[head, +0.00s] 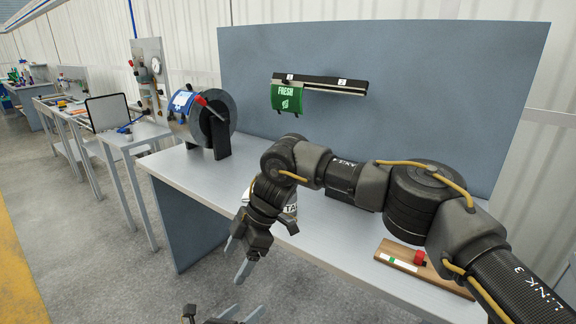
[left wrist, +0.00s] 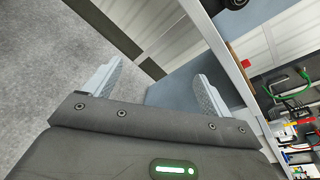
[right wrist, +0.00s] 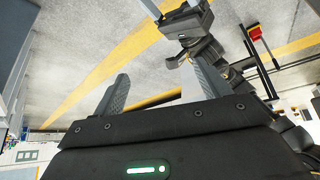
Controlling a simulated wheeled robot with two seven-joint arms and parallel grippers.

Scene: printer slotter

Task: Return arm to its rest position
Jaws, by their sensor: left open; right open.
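My right arm reaches across the table from the right in the head view. Its gripper (head: 238,260) hangs past the table's front edge over the floor, open and empty, and its spread fingers also show in the right wrist view (right wrist: 159,72). My left gripper (head: 242,312) is low at the bottom edge of the head view, mostly cut off. In the left wrist view its fingers (left wrist: 158,72) are apart with nothing between them.
The grey table (head: 205,172) carries a dark reel (head: 219,120) and a wooden block (head: 400,262) with a red part. A green FRESH card (head: 287,98) hangs from a rail (head: 330,86) on the back panel. A white item marked "TA" is partly hidden behind my right arm. Open floor lies left.

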